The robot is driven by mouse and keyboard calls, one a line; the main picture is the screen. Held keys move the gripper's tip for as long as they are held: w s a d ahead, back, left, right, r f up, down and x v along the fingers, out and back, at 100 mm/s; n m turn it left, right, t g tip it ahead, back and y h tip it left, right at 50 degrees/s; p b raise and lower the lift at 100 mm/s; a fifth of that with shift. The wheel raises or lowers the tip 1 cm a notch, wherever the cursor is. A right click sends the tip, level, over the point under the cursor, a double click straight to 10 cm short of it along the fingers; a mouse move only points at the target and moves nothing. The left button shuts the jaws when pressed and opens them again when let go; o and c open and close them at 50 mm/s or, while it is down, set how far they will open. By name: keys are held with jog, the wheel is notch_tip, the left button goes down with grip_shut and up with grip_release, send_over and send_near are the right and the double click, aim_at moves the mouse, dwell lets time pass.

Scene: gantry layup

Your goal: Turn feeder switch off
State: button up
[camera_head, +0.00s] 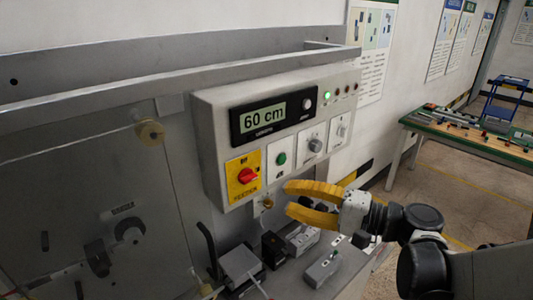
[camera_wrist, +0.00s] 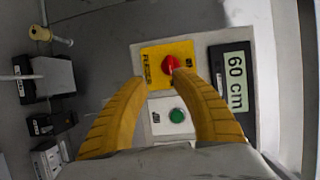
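The feeder switch is a red rotary knob (camera_head: 246,175) on a yellow plate (camera_head: 236,188) at the lower left of the grey control panel (camera_head: 213,130). In the wrist view the red knob (camera_wrist: 171,65) sits on its yellow plate (camera_wrist: 155,54), just beyond my fingertips. My gripper (camera_head: 287,198) has yellow fingers, spread apart and empty, to the right of and below the knob in the head view. In the wrist view the open gripper (camera_wrist: 159,80) has the knob a little above and between its fingertips. I see no contact with the knob.
A green button (camera_head: 281,159) is right of the switch, and a grey knob (camera_head: 315,145) further right. The display (camera_head: 265,118) above reads 60 cm. Small grey boxes (camera_head: 322,268) lie below the panel. A workbench (camera_head: 470,143) with tools stands at the right.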

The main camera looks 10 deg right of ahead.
aim_at(253, 179)
jog(key=shift+y, duration=0.4)
jog(key=x, duration=0.3)
jog(key=r+x, duration=0.1)
jog(key=x, duration=0.2)
jog(key=b+x, duration=0.1)
jog(key=x, duration=0.2)
jog(key=shift+w+a+r, duration=0.1)
jog(key=shift+w+r, duration=0.15)
jog(key=shift+w, duration=0.35)
grip_shut()
